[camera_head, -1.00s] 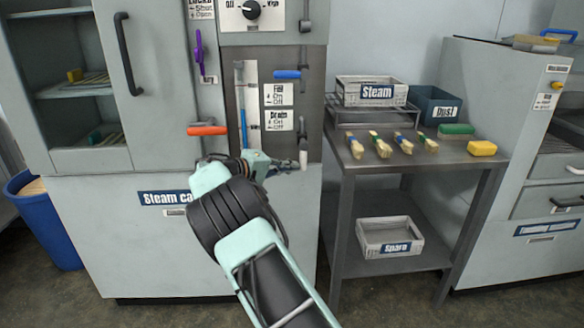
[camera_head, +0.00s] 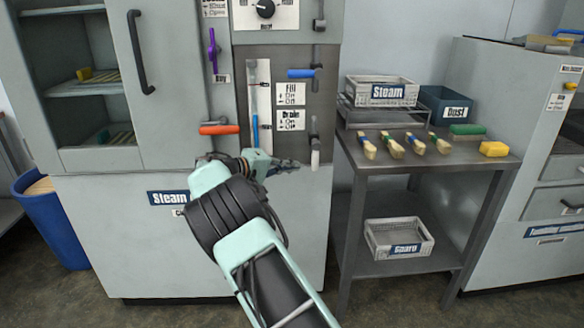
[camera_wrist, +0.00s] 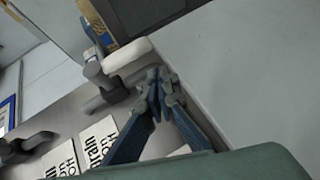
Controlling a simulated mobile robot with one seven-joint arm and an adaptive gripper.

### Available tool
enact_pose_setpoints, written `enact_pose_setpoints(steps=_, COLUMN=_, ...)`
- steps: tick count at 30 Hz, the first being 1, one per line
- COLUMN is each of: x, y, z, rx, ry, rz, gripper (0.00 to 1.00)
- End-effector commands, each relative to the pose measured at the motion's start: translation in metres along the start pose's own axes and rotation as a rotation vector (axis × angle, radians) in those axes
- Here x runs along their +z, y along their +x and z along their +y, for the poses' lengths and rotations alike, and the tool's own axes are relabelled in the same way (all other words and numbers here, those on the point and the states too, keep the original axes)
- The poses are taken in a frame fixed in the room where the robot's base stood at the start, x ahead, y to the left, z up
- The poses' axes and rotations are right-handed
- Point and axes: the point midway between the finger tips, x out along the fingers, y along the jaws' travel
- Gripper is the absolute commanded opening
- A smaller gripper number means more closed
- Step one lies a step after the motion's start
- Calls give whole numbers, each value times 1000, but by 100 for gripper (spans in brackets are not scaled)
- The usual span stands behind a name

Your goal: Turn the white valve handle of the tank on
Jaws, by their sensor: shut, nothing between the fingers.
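The white valve handle (camera_head: 315,153) hangs down from a grey valve stem at the lower right of the tank's dark panel, right of the "Drain" On/Off label (camera_head: 290,120). In the wrist view the white handle (camera_wrist: 127,55) lies just up and left of my fingertips. My gripper (camera_head: 297,165) is shut and empty, left of the handle's lower end and close to it in the head view. In the wrist view my gripper (camera_wrist: 162,80) shows its fingertips together, with a small gap to the white handle; I cannot tell the depth between them.
A blue handle (camera_head: 300,73) sits higher beside the "Fill" label (camera_head: 290,94). An orange handle (camera_head: 219,129) and a purple one (camera_head: 212,50) are to the left. A metal table (camera_head: 350,150) with brushes and crates stands right of the cabinet.

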Motion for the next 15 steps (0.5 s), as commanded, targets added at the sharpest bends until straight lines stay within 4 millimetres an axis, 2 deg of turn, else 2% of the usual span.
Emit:
enact_pose_setpoints(steps=2, x=0, y=0, z=0, rx=0, ry=0, rz=-1, gripper=0)
enact_pose_setpoints(steps=9, x=0, y=-56, z=-12, rx=0, ry=-1, rz=2, gripper=0)
enact_pose_setpoints(steps=15, x=2, y=-85, z=-22, rx=0, ry=0, rz=-1, gripper=0)
